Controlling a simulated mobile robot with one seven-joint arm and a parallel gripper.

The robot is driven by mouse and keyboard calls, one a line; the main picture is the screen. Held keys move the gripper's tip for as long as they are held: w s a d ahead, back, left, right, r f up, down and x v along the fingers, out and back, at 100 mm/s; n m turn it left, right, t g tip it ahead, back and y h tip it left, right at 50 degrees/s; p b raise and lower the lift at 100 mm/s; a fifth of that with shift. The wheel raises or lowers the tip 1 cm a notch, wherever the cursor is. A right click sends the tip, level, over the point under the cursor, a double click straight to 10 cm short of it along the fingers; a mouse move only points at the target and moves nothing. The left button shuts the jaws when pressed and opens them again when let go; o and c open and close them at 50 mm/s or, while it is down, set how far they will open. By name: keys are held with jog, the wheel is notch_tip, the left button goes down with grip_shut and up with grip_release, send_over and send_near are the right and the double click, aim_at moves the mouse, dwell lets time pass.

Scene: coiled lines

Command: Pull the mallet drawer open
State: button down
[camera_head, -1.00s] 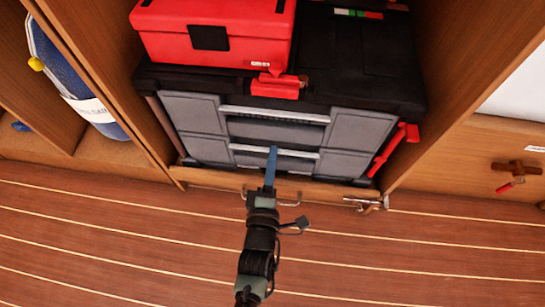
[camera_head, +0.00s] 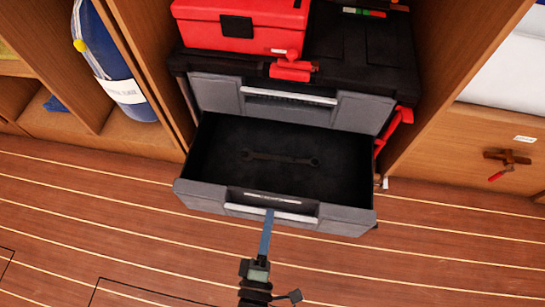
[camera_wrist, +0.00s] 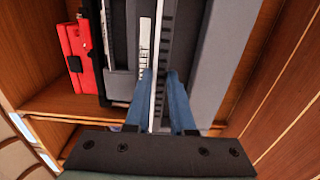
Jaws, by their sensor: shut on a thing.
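The mallet drawer (camera_head: 345,215) is the lower grey drawer of a black tool chest (camera_head: 385,80). It stands pulled well out, and its dark inside shows. A dark wrench-like tool (camera_head: 280,158) lies in it. A pale bar handle (camera_head: 290,216) runs along its front. My gripper (camera_head: 268,213) reaches the handle from the front, and its blue fingers are shut on it. In the wrist view, the fingers (camera_wrist: 160,78) stand on either side of the handle, beside a white label (camera_wrist: 145,38) whose readable letters end in "LLET".
The upper grey drawer (camera_head: 210,92) is shut. A red toolbox (camera_head: 200,25) sits on the chest. Wooden cabinet walls stand close on both sides. A blue cylinder (camera_head: 95,55) stands in the left bay. The striped floor in front is clear.

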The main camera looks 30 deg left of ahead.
jog(key=shift+v, duration=2)
jog(key=c, duration=0.8)
grip_release()
jog(key=shift+o, duration=0.2)
jog(key=p+v, duration=0.4)
jog(key=v, duration=0.9)
jog(key=shift+r, duration=0.1)
